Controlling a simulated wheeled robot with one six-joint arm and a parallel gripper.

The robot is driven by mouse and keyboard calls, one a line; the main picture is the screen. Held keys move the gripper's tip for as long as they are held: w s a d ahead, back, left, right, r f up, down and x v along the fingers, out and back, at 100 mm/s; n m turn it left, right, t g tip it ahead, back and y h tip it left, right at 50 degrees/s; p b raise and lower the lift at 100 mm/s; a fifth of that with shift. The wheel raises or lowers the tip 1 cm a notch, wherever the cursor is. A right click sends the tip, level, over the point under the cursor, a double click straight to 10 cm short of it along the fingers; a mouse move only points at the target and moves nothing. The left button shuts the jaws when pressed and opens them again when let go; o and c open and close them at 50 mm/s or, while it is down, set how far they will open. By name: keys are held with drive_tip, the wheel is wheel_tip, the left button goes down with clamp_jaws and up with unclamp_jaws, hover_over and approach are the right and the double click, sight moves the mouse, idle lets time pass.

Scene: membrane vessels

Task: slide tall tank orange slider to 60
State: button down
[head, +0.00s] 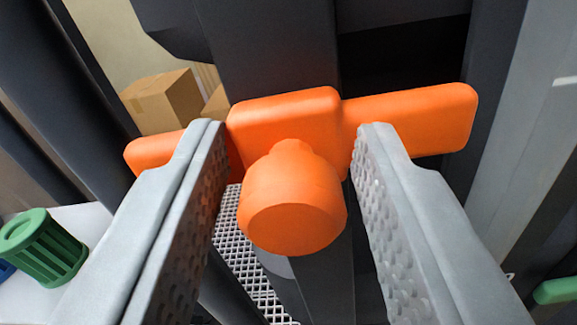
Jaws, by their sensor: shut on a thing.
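The orange slider (284,112) sits on a dark upright rail (278,45) in the middle of the head view. It has a block in the centre, a wide bar reaching out to both sides and a round knob (292,205) pointing toward me. My gripper (292,130) has one grey finger on each side of the slider's middle and is shut on it, with the knob between the fingers. The fingertips hide parts of the bar. No scale or 60 mark can be read in this view. The tank itself cannot be made out.
A green ribbed cylinder (43,247) lies on a white surface at the lower left, with a blue thing beside it. Cardboard boxes (163,98) stand behind at the upper left. Metal grating (250,265) shows below. Dark and grey uprights stand close on both sides.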

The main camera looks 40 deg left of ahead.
drive_tip(key=c, duration=1.2)
unclamp_jaws()
drive_tip(key=shift+d, duration=0.1)
drive_tip(key=v, duration=1.7)
drive_tip(key=shift+s+d, duration=0.15)
